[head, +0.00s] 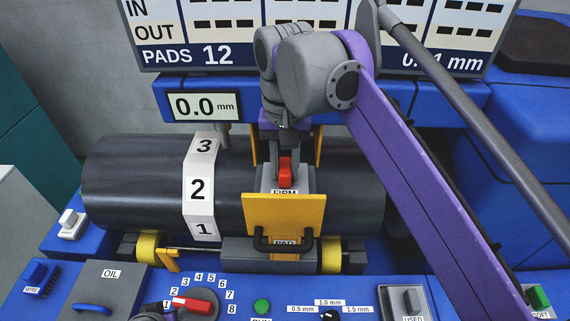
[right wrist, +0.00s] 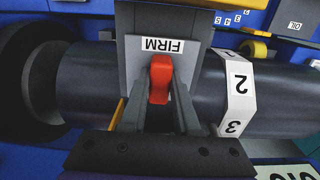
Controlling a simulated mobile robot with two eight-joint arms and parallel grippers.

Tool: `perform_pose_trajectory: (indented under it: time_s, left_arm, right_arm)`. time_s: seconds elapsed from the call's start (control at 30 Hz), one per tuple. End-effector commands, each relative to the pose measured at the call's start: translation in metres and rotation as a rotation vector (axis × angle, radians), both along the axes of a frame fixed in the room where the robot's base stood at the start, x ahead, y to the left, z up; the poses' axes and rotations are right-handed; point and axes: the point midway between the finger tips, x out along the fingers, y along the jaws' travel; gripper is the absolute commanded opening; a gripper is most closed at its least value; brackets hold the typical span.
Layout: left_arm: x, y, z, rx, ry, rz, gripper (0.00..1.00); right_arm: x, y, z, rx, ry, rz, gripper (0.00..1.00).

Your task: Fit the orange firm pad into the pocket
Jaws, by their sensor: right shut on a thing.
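The firm pad (head: 287,186) is a grey block labelled FIRM with an orange-red grip (head: 286,170). It also shows in the right wrist view (right wrist: 135,60), against the dark cylinder. My right gripper (head: 286,160) is shut on the orange-red grip, from above. The pocket is at the yellow bracket (head: 284,218) with a PAD label, in front of the cylinder. The pad's lower part is behind the yellow front plate, so I cannot tell how deep it sits.
A dark flanged cylinder (head: 140,185) with a numbered white strip (head: 198,188) lies behind the bracket. A display (head: 204,106) reads 0.0 mm. In front are a red-handled dial (head: 193,304), a green button (head: 261,306), an OIL box (head: 112,274) and a USED holder (head: 407,301).

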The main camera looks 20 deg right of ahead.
Motion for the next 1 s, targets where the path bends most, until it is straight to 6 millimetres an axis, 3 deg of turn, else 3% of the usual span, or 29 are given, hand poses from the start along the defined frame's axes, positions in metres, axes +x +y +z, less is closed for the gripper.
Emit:
perform_pose_trajectory:
  time_s: [1.0]
  left_arm:
    - [0.004,0.0,0.009,0.0,-0.007,0.0,0.5]
  right_arm:
    - [0.0,0.0,0.006,0.0,0.0,0.0,0.0]
